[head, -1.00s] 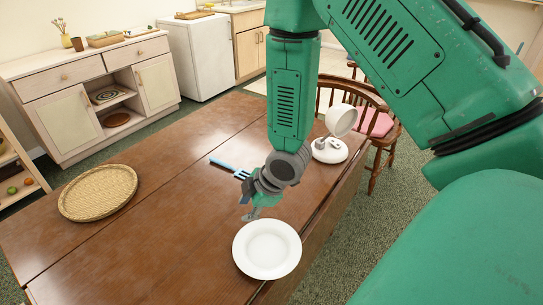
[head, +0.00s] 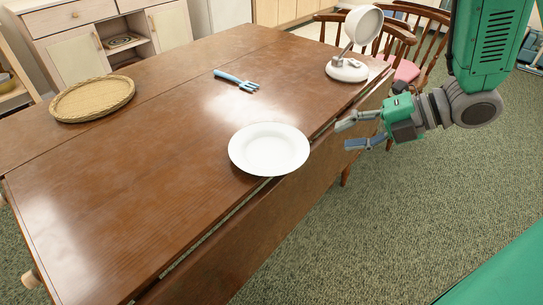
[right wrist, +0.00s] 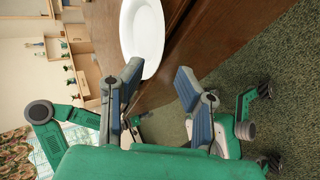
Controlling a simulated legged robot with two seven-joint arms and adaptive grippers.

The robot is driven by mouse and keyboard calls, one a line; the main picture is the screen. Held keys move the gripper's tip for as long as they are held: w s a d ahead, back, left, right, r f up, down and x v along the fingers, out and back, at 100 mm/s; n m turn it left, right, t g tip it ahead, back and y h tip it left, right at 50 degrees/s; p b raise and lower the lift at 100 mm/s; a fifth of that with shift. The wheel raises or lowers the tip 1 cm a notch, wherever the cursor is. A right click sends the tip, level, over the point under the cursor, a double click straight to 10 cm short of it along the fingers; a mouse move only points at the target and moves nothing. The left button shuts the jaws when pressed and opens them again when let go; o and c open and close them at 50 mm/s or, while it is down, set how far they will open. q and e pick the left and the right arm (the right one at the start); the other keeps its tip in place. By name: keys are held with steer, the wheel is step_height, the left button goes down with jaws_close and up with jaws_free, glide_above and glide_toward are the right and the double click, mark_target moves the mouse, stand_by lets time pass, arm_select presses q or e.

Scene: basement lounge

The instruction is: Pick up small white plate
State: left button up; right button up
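The small white plate (head: 269,149) lies flat on the brown wooden table near its right edge, the rim slightly over the seam by that edge. In the right wrist view the plate (right wrist: 143,36) shows ahead, just beyond the left finger. My right gripper (head: 345,135) is open and empty, beside the table edge to the right of the plate, its fingers pointing left toward it. A gap separates the fingertips from the plate. In the right wrist view the two fingers of this gripper (right wrist: 155,75) are spread apart.
A white lamp (head: 350,62) stands at the far right corner. Wooden chairs (head: 405,45) stand behind it. The carpet right of the table is clear.

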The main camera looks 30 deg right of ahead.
mark_target(307, 146)
steer(key=b+x, duration=0.1)
steer(key=x, duration=0.4)
steer(key=b+x, duration=0.2)
steer(key=x, duration=0.3)
steer(key=shift+w+d+f, duration=0.15)
steer(key=shift+d, duration=0.15)
jaws_close()
